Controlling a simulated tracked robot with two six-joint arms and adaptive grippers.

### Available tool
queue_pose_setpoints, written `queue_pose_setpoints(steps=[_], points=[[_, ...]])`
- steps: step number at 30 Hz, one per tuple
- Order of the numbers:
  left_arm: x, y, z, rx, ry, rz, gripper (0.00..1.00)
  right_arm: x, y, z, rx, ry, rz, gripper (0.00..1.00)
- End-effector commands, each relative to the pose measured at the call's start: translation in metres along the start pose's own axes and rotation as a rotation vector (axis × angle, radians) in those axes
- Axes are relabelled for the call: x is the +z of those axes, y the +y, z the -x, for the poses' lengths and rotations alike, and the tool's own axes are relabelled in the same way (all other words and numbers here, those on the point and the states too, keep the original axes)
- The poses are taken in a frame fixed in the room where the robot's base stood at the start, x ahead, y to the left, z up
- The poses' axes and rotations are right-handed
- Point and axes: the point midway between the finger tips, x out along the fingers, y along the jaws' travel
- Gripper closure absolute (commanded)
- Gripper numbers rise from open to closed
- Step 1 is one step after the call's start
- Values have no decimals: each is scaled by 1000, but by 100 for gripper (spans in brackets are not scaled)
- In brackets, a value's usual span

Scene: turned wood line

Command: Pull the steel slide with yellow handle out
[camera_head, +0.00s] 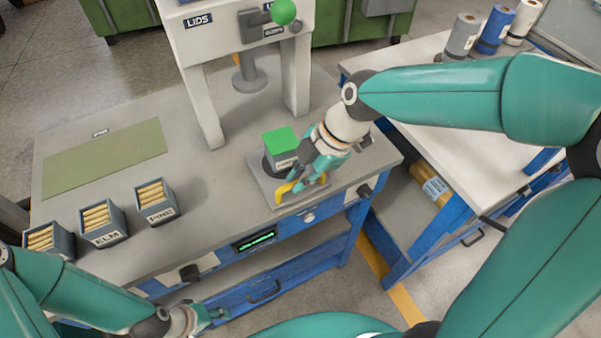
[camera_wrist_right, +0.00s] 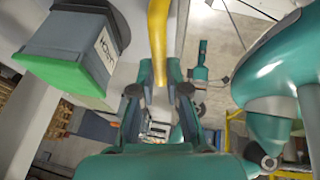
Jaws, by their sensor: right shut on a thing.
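The yellow handle (camera_head: 285,189) is at the front of a small fixture on the bench, by its grey base plate (camera_head: 262,183). My right gripper (camera_head: 300,180) reaches down from the right and is shut on the handle. In the right wrist view the yellow handle (camera_wrist_right: 158,38) runs down between the fingers of the gripper (camera_wrist_right: 159,80). The steel slide itself I cannot make out apart from the plate and gripper. A grey box with a green top (camera_head: 281,142) stands just behind the handle. My left gripper (camera_head: 212,316) is low at the front left, away from the fixture; its jaws are too small to read.
Several labelled bins of wooden pieces, including the ELM bin (camera_head: 104,238), stand on the bench's left. A green mat (camera_head: 105,157) lies behind them. The white LIDS press (camera_head: 205,75) stands behind the fixture. A second bench (camera_head: 440,160) is to the right.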

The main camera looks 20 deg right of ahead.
Motion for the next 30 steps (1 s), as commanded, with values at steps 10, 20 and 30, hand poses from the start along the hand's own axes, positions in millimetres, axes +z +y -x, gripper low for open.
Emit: queue_pose_setpoints(steps=[10, 20, 30], points=[[0, 0, 0, 0, 0, 0, 60, -1, -4, -1, -16, 3, -1, 74], [0, 0, 0, 0, 0, 0, 60, 0, -2, -1, -9, 1, 0, 61], [0, 0, 1, 0, 0, 0, 60, 0, 0, 28, -2, 0, 0, 61]])
